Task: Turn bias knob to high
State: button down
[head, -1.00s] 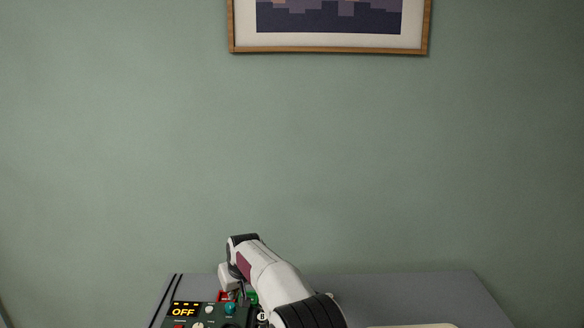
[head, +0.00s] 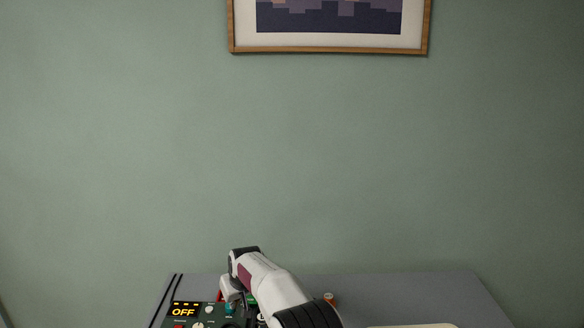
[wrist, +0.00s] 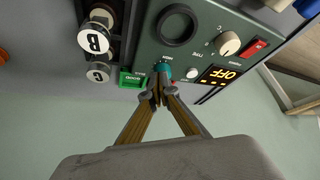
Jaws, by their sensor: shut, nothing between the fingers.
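A dark green control panel (wrist: 205,48) fills the upper part of the wrist view, seen upside down. A teal knob (wrist: 163,70) on it, with small lettering beside it that I cannot read surely, sits right at my fingertips. My gripper (wrist: 158,92) is shut and empty, its tips at or just in front of the teal knob; whether they touch it I cannot tell. The teal knob also shows in the head view (head: 229,309), beside my arm, which hides part of the panel. The knob's pointer is too small to read.
The panel also has a lit OFF display (wrist: 220,75), a small white knob (wrist: 191,72), a cream knob (wrist: 228,43), a red switch (wrist: 257,48) and a black ring (wrist: 177,24). A green label (wrist: 132,79) and cylinders marked B (wrist: 93,40) and C (wrist: 98,72) stand close by.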

jog(key=shift+f, duration=1.65)
jog(key=shift+w+a, duration=0.2)
jog(key=shift+w, duration=0.05)
jog(key=shift+s+a, duration=0.1)
jog(key=shift+a, duration=0.1)
dwell(0.3)
jog(key=shift+s+d, duration=0.1)
jog(key=shift+s, duration=0.05)
jog(key=shift+s+d, duration=0.1)
jog(key=shift+s, duration=0.1)
dwell(0.4)
jog(key=shift+r, duration=0.1)
